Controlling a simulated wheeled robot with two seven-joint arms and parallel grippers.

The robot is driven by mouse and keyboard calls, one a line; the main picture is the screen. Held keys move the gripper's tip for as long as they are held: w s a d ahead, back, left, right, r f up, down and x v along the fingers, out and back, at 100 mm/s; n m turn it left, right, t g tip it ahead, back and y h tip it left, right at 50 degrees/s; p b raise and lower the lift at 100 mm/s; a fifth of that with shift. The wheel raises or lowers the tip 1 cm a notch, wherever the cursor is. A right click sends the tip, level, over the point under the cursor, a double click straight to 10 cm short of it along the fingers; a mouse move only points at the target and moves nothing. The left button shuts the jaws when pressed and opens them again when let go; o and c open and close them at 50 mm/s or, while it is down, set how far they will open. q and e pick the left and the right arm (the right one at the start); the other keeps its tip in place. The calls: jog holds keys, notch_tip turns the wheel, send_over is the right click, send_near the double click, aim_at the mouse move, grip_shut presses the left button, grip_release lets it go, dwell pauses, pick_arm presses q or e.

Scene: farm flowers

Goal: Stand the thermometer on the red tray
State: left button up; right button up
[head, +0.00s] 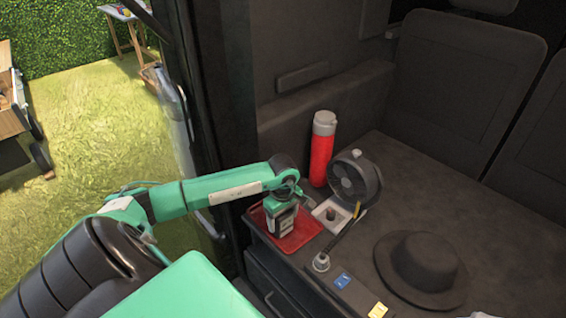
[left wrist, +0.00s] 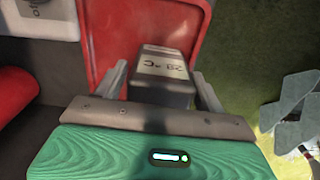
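The thermometer (head: 283,223), a small dark box with a light display face, stands upright on the red tray (head: 308,232). My left gripper (head: 289,203) is above the tray at the thermometer. In the left wrist view its two fingers (left wrist: 160,76) stand on either side of the box, spread, with narrow gaps showing beside it. The box's lower part is hidden. My right gripper is not in view.
Right of the tray are a white square holder (head: 331,215), a red bottle with a white cap (head: 322,150) and a black fan (head: 354,178). A dark hat (head: 420,268) lies farther right. A blue card (head: 343,281) and yellow card (head: 378,310) lie in front.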

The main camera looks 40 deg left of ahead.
pick_arm(q)
jog(key=shift+o, duration=0.4)
jog(key=shift+r, duration=0.25)
notch_tip(320, 180, up, 4)
jog(key=shift+r+b, duration=0.25)
jog(key=shift+b, duration=0.1)
notch_tip(320, 180, up, 7)
jog(key=shift+f+b, duration=0.1)
jog(key=shift+b, duration=0.4)
jog(key=shift+r, duration=0.3)
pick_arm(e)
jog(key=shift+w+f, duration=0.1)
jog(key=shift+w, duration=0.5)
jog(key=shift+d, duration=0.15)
